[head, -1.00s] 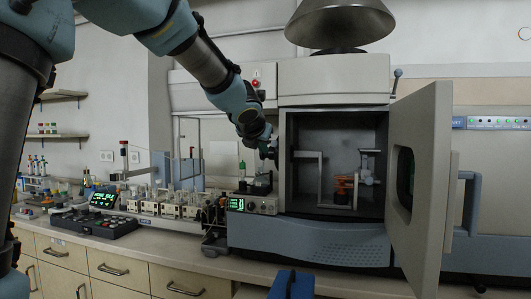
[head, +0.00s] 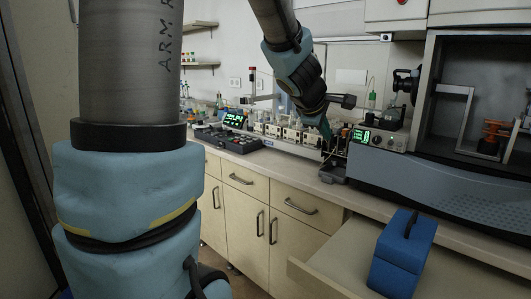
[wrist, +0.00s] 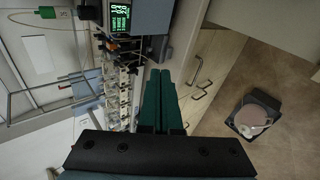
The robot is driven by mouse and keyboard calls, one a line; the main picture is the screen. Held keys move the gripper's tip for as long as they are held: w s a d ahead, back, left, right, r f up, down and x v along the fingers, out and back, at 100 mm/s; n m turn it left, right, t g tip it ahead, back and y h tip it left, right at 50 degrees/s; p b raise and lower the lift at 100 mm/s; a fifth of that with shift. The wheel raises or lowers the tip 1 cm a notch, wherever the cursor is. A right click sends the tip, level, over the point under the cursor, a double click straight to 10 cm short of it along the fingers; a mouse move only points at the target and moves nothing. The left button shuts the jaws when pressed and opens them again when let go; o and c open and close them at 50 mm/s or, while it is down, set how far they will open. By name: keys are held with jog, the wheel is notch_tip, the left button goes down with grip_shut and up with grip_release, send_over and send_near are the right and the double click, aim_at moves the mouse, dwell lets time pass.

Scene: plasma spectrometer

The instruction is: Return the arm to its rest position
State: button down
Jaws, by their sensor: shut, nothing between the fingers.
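My gripper (head: 326,130) is at the end of my arm, in front of the bench near the small pump unit in the head view. In the wrist view its two green fingers (wrist: 158,85) lie side by side and shut, with nothing held between them. My large blue and grey arm links fill the left of the head view. The spectrometer (head: 430,180) stands on the bench at the right, with its chamber open and an orange coil (head: 495,130) inside. Its door is outside the head view.
A blue case with a handle (head: 398,262) stands on a pale pulled-out surface (head: 330,268) at the front right. A control panel with a green display (head: 364,137) and a row of small modules (head: 290,132) line the bench. Drawers (head: 240,180) run below it.

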jog(key=s+a+f+m+g+y, duration=0.2)
jog(key=s+a+f+m, duration=0.4)
jog(key=a, duration=0.5)
jog(key=s+a+f+m+g+y, duration=0.3)
jog(key=s+a+f+m, duration=0.3)
jog(key=s+a+f, duration=0.3)
jog(key=shift+s+a+f+g, duration=0.4)
jog(key=shift+a+g, duration=0.2)
jog(key=shift+a, duration=0.65)
